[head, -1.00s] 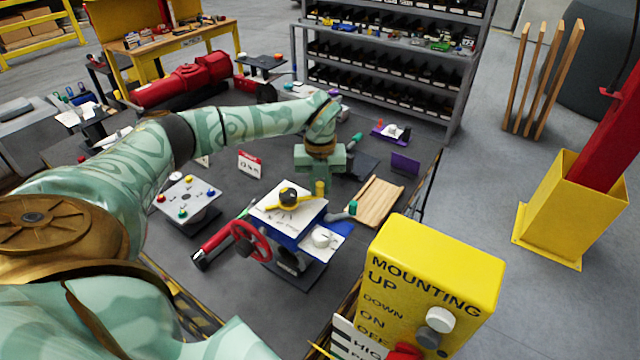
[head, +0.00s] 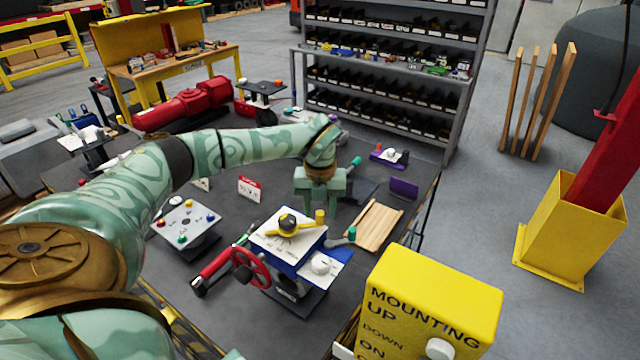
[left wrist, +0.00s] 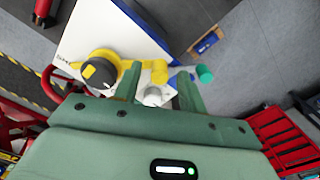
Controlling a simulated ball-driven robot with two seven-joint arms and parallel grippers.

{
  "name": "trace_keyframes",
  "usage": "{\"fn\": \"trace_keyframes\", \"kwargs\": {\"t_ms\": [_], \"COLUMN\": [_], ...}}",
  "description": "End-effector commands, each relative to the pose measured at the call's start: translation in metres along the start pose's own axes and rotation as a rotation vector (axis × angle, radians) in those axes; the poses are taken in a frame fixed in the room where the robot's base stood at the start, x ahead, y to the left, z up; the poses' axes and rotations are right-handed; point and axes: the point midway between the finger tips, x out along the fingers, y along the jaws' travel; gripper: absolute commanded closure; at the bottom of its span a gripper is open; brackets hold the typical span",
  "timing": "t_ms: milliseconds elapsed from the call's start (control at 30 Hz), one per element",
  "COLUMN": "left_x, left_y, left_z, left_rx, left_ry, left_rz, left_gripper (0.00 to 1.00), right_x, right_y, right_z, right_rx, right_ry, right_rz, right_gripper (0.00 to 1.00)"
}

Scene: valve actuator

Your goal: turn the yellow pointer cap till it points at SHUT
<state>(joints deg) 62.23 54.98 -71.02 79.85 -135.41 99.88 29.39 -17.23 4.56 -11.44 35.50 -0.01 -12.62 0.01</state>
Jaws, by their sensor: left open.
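The yellow pointer cap (head: 288,224) sits on the white top plate (head: 275,242) of a blue valve actuator. Its arm points right in the head view and ends in an upright yellow post (head: 320,216). The plate's lettering is too small to read. My left gripper (head: 321,205) is open, fingers downward, just above and behind the post. In the left wrist view, the cap (left wrist: 100,68) lies left of the fingers, and its yellow arm reaches into the space between the open fingertips (left wrist: 158,80). No contact is clear. My right gripper is out of view.
A red handwheel (head: 250,268) and a white knob (head: 321,264) are on the actuator's near side. A teal-tipped lever (head: 351,234) is close on its right. A wooden tray (head: 374,225) stands further right, a button panel (head: 187,222) at left. A yellow box (head: 432,295) rises in front.

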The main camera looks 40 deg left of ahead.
Motion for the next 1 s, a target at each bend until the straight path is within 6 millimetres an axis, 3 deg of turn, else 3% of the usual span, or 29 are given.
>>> {"fn": "trace_keyframes", "kwargs": {"t_ms": [300, 500, 700, 1000], "left_x": [-0.083, -0.127, -0.147, -0.149], "left_y": [0.000, 0.000, 0.000, 0.000], "left_z": [0.001, 0.000, 0.000, 0.000], "left_rx": [0.000, 0.000, 0.000, 0.000], "left_ry": [-0.006, -0.004, -0.001, 0.000], "left_rz": [-0.003, -0.002, -0.001, 0.000], "left_gripper": [0.59, 0.59, 0.59, 0.59], "right_x": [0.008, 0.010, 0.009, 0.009], "right_y": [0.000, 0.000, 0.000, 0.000], "right_z": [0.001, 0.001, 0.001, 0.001], "right_rx": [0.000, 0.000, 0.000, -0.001], "right_ry": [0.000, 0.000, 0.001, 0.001], "right_rz": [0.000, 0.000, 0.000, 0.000], "right_gripper": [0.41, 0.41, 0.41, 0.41]}}
